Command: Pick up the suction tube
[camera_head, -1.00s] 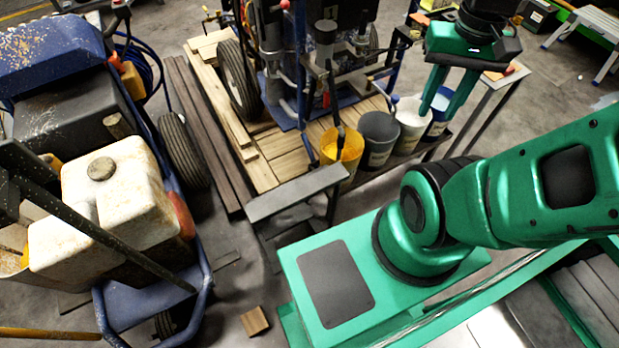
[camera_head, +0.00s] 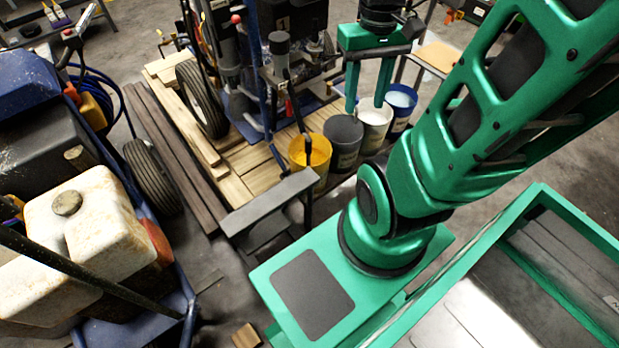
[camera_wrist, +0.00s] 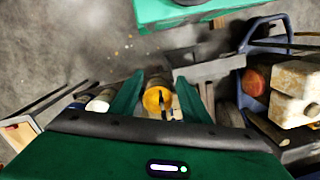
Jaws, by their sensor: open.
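The suction tube (camera_head: 294,92) appears to be the dark, thin tube standing tilted in the yellow bucket (camera_head: 317,167), its lower end hidden inside. In the wrist view, the yellow bucket (camera_wrist: 151,102) shows between my fingers, with a dark tube end (camera_wrist: 163,104) in it. My gripper (camera_head: 365,106) is open and empty, fingers pointing down. In the head view it appears above the grey and white buckets, right of the tube and apart from it. It also shows in the wrist view (camera_wrist: 159,78).
A grey bucket (camera_head: 343,140), a white bucket (camera_head: 374,128) and a blue bucket (camera_head: 401,105) stand in a row right of the yellow one. The striper machine (camera_head: 240,72) rises behind. A grey rail (camera_head: 268,203) lies in front. A cart with a stained white tank (camera_head: 85,225) stands left.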

